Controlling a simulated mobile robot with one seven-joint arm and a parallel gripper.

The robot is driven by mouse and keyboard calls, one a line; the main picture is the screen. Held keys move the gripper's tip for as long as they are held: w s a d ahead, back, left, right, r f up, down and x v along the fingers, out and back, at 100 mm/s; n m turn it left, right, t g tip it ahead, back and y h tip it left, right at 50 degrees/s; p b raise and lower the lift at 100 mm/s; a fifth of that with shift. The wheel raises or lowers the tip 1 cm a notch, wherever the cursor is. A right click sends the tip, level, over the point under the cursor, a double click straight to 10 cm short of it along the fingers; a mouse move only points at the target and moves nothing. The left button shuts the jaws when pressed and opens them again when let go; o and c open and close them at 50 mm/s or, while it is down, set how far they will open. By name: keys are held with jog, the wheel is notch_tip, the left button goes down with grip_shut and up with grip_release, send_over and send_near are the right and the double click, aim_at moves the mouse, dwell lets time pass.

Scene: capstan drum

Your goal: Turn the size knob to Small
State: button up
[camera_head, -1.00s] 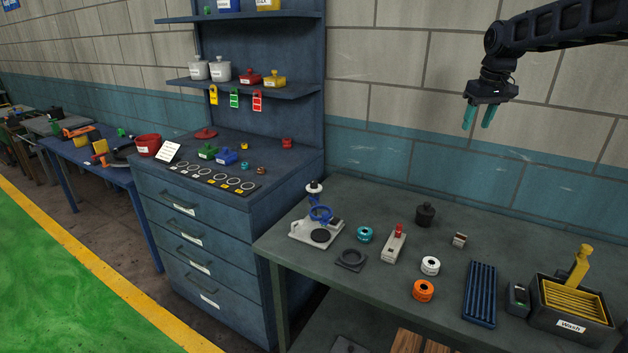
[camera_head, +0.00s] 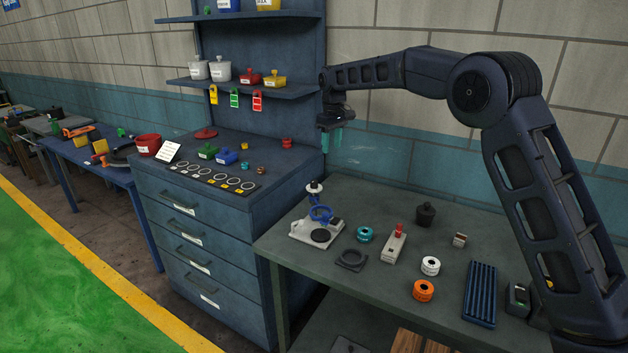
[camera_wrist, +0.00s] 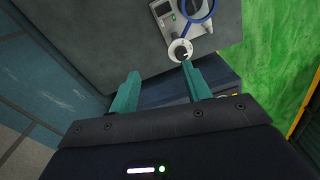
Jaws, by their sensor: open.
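A pale device (camera_head: 310,232) with a blue ring (camera_head: 321,214) stands near the left end of the grey-green table. A white disc with a black knob (camera_head: 314,187) sits at its back; I take this for the size knob. The wrist view shows the disc and knob (camera_wrist: 181,51) just beyond my right fingertip, and the device (camera_wrist: 165,12) at the top. The knob's marks are too small to read. My gripper (camera_head: 331,147) is open and empty, with teal fingers pointing down, above and behind the knob. The fingers also show in the wrist view (camera_wrist: 160,77).
Right of the device lie a teal ring (camera_head: 365,234), a white block with a red top (camera_head: 395,243), a black weight (camera_head: 426,215) and a blue ribbed tray (camera_head: 481,293). A blue drawer cabinet (camera_head: 190,235) with shelves stands close on the left.

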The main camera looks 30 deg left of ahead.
jog(key=n, duration=0.1)
send_over(314, 181)
notch_tip(314, 181, down, 3)
notch_tip(314, 181, down, 11)
jog(key=shift+r, duration=0.1)
dwell(0.4)
jog(key=c, duration=1)
